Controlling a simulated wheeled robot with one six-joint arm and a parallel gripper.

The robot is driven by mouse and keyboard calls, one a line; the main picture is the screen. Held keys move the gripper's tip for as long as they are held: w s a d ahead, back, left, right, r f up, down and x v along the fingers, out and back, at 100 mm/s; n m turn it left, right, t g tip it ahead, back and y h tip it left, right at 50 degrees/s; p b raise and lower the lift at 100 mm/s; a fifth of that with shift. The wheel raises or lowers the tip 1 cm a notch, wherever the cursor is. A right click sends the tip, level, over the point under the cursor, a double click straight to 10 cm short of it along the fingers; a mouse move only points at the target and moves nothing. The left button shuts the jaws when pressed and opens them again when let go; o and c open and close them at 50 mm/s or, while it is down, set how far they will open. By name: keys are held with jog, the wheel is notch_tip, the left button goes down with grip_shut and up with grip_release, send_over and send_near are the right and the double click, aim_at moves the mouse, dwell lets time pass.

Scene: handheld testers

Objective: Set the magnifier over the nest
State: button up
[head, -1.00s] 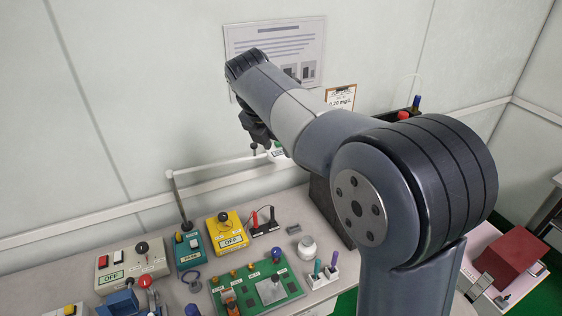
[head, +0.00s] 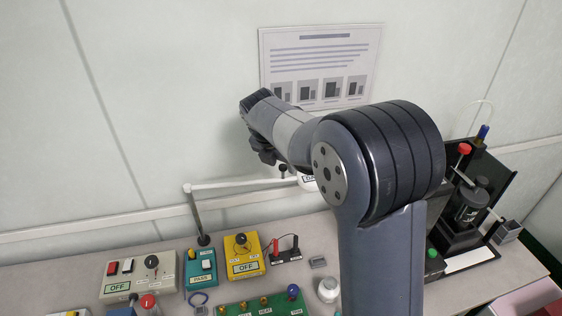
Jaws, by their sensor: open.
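What looks like the magnifier is a white swing arm (head: 235,185) on a dark upright post at the back of the bench. Its right end, with a small dark knob (head: 283,169) and a labelled white part, is partly hidden behind my arm. My gripper (head: 266,156) is the dark end of my arm, above and just left of that knob, apart from it as far as I can see. It is open; its fingertips are hard to make out. The nest cannot be told for sure; the green board (head: 235,311) at the bottom edge is mostly cut off.
Behind the board stand a grey OFF box (head: 140,285), a teal box (head: 201,276) and a yellow OFF box (head: 246,267). A small white jar (head: 328,290) is near my arm. A black fixture (head: 468,215) stands at the right. The wall is close behind.

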jog(key=shift+c, duration=0.4)
grip_shut()
